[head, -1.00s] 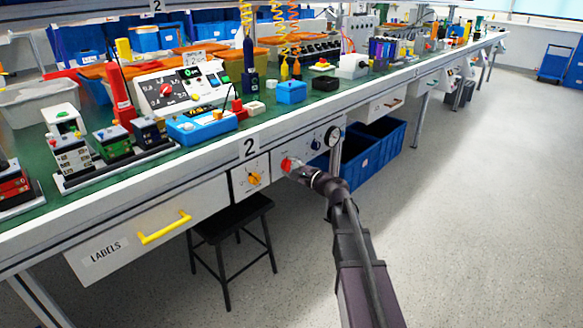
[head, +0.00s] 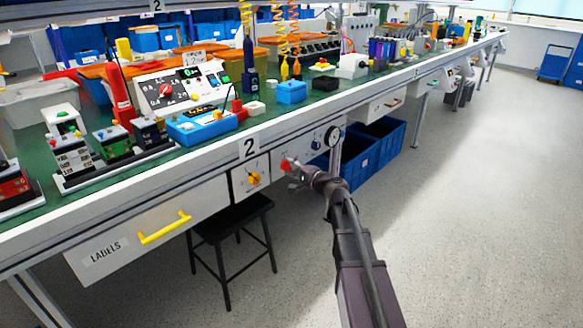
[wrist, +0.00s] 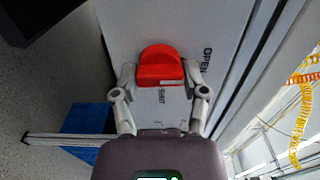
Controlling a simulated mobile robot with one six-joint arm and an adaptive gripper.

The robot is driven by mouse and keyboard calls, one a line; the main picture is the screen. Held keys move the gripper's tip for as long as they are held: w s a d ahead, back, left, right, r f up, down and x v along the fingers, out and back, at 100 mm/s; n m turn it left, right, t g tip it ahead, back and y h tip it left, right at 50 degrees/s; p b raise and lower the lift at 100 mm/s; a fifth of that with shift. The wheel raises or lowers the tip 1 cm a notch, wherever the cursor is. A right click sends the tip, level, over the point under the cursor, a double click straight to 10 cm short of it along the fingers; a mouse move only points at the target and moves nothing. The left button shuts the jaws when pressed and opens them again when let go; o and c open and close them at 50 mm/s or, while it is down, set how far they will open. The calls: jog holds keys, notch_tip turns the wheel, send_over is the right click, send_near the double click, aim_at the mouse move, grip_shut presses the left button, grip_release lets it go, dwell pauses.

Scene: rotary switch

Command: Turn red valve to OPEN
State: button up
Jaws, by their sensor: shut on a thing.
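The red valve (head: 285,164) is a knob on a white panel under the front edge of the workbench. My gripper (head: 292,169) is at it, reaching up from the lower right. In the wrist view the red valve (wrist: 160,66) sits between the two fingers of my gripper (wrist: 160,75), which are closed on its sides. The word OPEN (wrist: 207,62) is printed on the panel to the right of the valve there. Small lettering just below the knob is partly legible. In the head view my gripper hides part of the valve.
A black stool (head: 232,222) and blue bins (head: 372,151) stand below the bench. The floor at right is clear.

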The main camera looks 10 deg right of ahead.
jog(key=shift+w+d, duration=0.15)
jog(key=o, duration=1.2)
jog(key=shift+c, duration=0.2)
jog(key=shift+s, duration=0.25)
jog(key=shift+s+d, duration=0.25)
jog(key=shift+s, duration=0.2)
jog(key=v, duration=1)
jog(key=shift+s+d, duration=0.25)
